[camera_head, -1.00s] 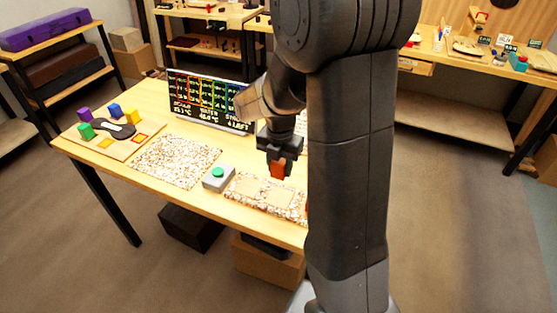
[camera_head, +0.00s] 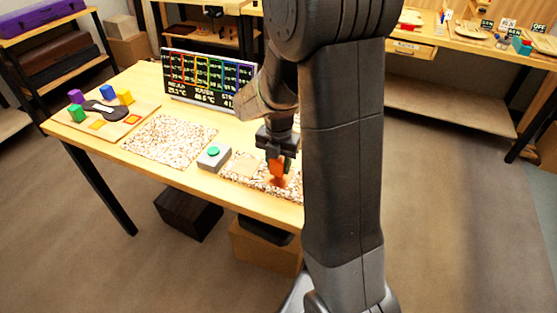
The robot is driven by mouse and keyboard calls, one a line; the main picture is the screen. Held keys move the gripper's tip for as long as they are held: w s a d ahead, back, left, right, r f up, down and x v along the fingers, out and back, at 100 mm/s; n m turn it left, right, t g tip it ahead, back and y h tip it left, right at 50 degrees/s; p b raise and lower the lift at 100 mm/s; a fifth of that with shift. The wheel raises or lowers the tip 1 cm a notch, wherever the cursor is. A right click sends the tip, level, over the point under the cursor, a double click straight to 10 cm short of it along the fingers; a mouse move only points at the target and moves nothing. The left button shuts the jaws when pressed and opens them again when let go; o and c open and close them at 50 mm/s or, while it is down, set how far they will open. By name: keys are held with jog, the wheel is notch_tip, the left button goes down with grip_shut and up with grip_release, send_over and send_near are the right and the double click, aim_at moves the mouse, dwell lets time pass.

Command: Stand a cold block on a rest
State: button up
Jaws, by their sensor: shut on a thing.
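My gripper (camera_head: 278,154) points down over the right part of the table and is shut on an orange-red block (camera_head: 277,172). The block is upright between the jaws, at or just above the speckled strip (camera_head: 236,175) along the table's front edge. I cannot tell whether it touches. A plain pale square (camera_head: 246,166) shows on the strip left of the block. My arm hides the strip's right end.
A grey box with a green button (camera_head: 214,154) stands just left of the strip. A larger speckled mat (camera_head: 170,140) lies left of it. A display board (camera_head: 205,75) with coloured frames and readings stands at the table's back. Bare wood (camera_head: 222,130) lies between them.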

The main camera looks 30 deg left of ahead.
jog(key=shift+f, duration=0.6)
jog(key=shift+f+b, duration=0.5)
jog(key=shift+b, duration=0.1)
jog(key=o, duration=1)
jog(key=shift+o, duration=0.2)
jog(key=shift+r, duration=0.1)
notch_tip(320, 180, up, 14)
jog(key=shift+f, duration=0.15)
